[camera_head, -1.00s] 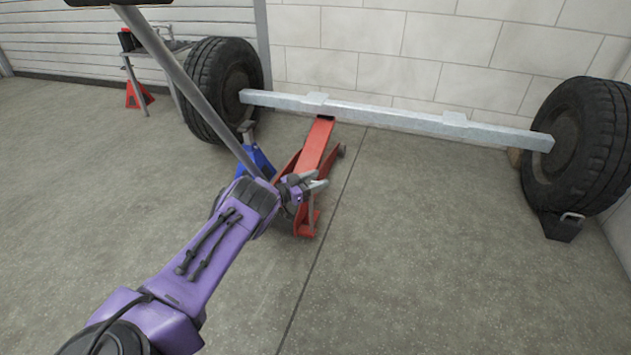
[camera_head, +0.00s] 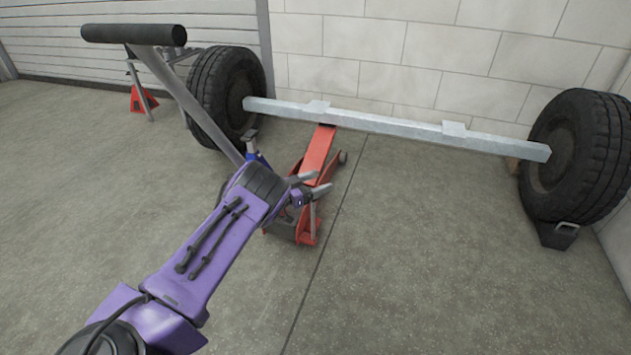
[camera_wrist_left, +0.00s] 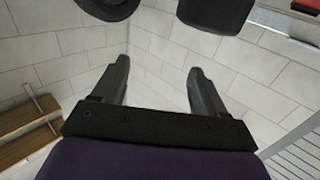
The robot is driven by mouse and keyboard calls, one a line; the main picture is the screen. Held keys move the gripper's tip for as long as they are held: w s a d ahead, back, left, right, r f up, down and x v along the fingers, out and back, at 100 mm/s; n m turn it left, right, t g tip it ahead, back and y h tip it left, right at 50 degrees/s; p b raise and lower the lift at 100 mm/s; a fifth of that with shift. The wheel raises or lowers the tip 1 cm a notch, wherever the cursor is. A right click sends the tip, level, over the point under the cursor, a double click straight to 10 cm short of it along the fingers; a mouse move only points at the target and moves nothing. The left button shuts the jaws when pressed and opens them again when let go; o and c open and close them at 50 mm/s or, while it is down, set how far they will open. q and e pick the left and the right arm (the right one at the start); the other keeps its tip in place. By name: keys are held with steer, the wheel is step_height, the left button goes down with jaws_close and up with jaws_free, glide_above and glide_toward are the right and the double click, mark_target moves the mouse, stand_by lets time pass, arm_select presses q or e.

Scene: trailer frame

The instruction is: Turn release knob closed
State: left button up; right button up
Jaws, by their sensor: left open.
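The red floor jack (camera_head: 318,152) stands on the floor with its front end under the grey axle beam (camera_head: 385,124). Its long grey handle (camera_head: 190,100) slants up to the left and ends in a black grip (camera_head: 133,34). I cannot make out the release knob; my left arm covers the handle's lower end and part of the jack. My left gripper (camera_head: 324,182) is open and looks empty, in front of the jack's body in the picture. Its spread fingers also show in the left wrist view (camera_wrist_left: 158,72), with nothing between them. My right gripper is not in view.
Two large tires, left (camera_head: 228,98) and right (camera_head: 585,155), sit at the beam's ends. A black chock (camera_head: 556,234) is by the right tire. A blue stand (camera_head: 252,150) shows behind my wrist. A red stand (camera_head: 142,99) is far left. The front floor is clear.

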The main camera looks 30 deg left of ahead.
arm_select(q)
steer(key=s+d+r+p, duration=0.5)
steer(key=s+r+p, duration=0.1)
steer(key=s, duration=0.3)
steer(key=shift+s+d+r, duration=0.35)
steer(key=shift+s, duration=0.05)
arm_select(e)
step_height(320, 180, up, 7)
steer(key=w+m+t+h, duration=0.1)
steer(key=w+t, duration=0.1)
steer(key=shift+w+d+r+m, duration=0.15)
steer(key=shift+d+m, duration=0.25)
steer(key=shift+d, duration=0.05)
